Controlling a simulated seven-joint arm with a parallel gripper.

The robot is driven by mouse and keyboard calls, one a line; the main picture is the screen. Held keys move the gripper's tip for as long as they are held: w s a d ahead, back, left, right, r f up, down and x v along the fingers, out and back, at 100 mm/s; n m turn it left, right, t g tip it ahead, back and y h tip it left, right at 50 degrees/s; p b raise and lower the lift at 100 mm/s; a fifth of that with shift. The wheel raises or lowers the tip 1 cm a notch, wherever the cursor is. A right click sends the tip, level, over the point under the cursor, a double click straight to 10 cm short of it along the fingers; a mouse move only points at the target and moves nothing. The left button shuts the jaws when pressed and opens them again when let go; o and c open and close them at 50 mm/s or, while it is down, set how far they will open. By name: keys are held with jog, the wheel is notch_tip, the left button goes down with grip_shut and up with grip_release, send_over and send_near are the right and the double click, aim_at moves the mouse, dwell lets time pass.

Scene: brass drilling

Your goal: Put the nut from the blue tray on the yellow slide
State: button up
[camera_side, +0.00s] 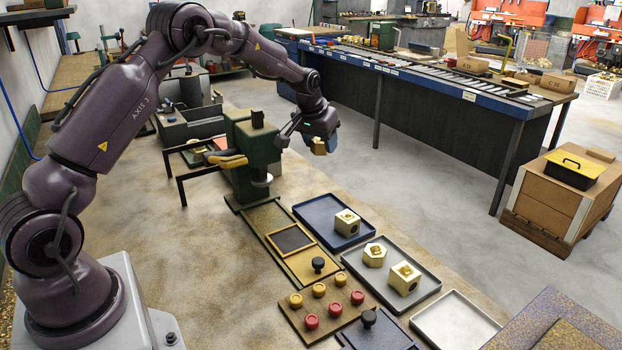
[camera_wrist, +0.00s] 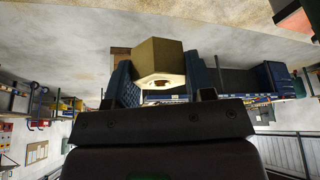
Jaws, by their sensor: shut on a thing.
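My gripper (camera_side: 321,142) is raised in the air, to the right of the green drill press and above the trays. It is shut on a brass nut (camera_wrist: 158,57), which shows six-sided with a hole between the blue fingers in the wrist view. In the side view the held nut (camera_side: 319,148) is small and partly hidden by the fingers. The yellow slide (camera_side: 305,272) lies left of the trays, with an empty dark inset and a black knob.
A grey tray (camera_side: 432,281) holds a brass hex nut (camera_side: 375,255) and a brass block (camera_side: 405,278). An empty pale tray (camera_side: 455,322) is at the front. The green drill press (camera_side: 252,150) stands behind the slide. A board with red and yellow buttons (camera_side: 330,312) lies in front.

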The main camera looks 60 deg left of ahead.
jog(key=d, duration=0.4)
jog(key=n+g+y, duration=0.1)
jog(key=n+y, duration=0.1)
jog(key=n, duration=0.4)
send_over(291, 237)
jog(key=d, duration=0.1)
notch_tip(291, 237, down, 8)
jog(key=f, duration=0.9)
jog(key=shift+s+d, duration=0.1)
jog(key=shift+s, duration=0.25)
jog(key=o, duration=0.7)
jog(key=shift+f, duration=0.15)
jog(key=shift+o, duration=0.9)
